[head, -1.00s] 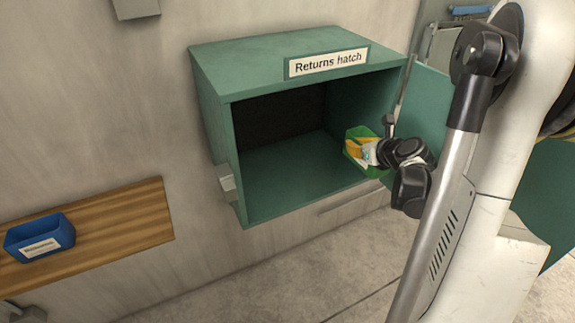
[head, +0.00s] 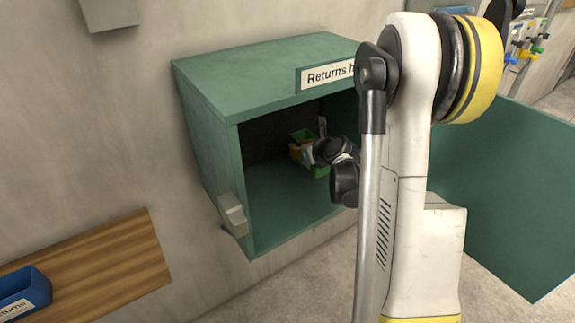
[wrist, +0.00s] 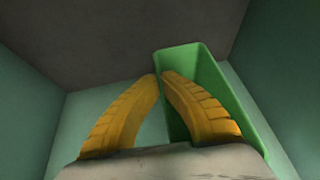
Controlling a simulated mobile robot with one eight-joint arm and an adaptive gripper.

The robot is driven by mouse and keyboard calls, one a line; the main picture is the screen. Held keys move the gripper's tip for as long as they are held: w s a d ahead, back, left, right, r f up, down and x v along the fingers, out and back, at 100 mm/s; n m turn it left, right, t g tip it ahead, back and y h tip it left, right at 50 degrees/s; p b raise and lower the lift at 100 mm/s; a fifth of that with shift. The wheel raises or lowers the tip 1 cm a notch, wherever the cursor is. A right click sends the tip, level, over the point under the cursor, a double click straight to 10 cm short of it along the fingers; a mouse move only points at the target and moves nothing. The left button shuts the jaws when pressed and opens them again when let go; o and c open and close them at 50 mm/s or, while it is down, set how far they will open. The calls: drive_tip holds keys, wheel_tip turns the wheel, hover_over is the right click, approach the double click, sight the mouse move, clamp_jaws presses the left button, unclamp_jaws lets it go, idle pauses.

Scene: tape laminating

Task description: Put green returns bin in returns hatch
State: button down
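The returns hatch (head: 255,72) is a green wall box with a dark interior, and its door (head: 515,205) stands open to the right. The green returns bin (head: 321,172) is inside the hatch opening, above the hatch floor, partly hidden by my gripper (head: 304,153) and wrist. In the wrist view, my gripper's yellow fingers (wrist: 160,78) close at the tips on the left wall of the green bin (wrist: 218,88), one finger outside it and one inside. The hatch's walls and dark back surround it there. Whether the bin touches the hatch floor is unclear.
A wooden shelf (head: 105,258) with a blue bin (head: 24,292) is at the lower left. A grey latch block (head: 233,214) sticks out at the hatch's left edge. The hatch floor (head: 285,200) left of the bin is clear. My arm crosses the opening's right side.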

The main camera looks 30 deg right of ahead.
drive_tip(key=shift+w+a+f+b, duration=0.2)
drive_tip(key=shift+w+f+b, duration=0.25)
drive_tip(key=shift+f, duration=0.5)
drive_tip(key=shift+w+a+f+b, duration=0.3)
drive_tip(key=shift+w+f, duration=0.2)
drive_tip(key=shift+f, duration=0.5)
drive_tip(key=shift+w+a+f+b, duration=0.15)
drive_tip(key=shift+w+f+b, duration=0.35)
drive_tip(key=shift+f, duration=0.45)
drive_tip(key=shift+f, duration=0.2)
drive_tip(key=c, duration=1.6)
unclamp_jaws()
drive_tip(key=shift+r, duration=0.1)
drive_tip(key=shift+s+r, duration=0.1)
drive_tip(key=shift+r, duration=0.1)
drive_tip(key=p+v, duration=0.3)
drive_tip(key=v, duration=0.9)
